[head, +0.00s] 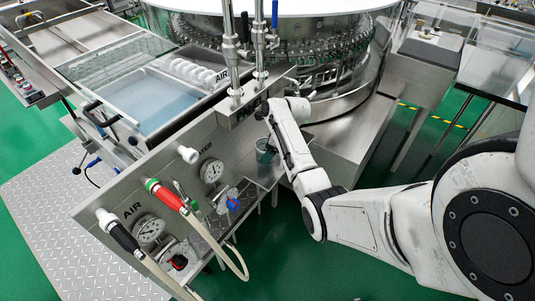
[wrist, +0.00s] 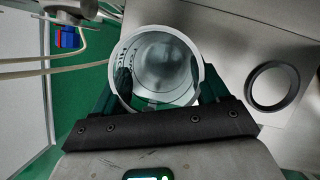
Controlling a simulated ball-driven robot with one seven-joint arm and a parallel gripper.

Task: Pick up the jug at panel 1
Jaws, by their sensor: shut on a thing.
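The jug (wrist: 158,58) is a clear, round, open-topped vessel seen from above in the wrist view. My gripper (wrist: 157,92) is shut on it, with a dark finger on each side of its wall. In the head view the jug (head: 265,151) shows as a small greenish-clear vessel beside the panel face, partly hidden by my gripper (head: 270,140). The steel panel (head: 160,180) carries gauges and the word AIR. I cannot tell whether the jug's base touches the shelf below.
A dark ring (wrist: 273,86) lies on the pale surface right of the jug. A red-ended hose (head: 172,200), a black-ended hose (head: 120,236) and a blue valve handle (head: 233,204) stick out from the panel. Vertical steel pipes (head: 231,50) stand behind my gripper. Green floor lies below.

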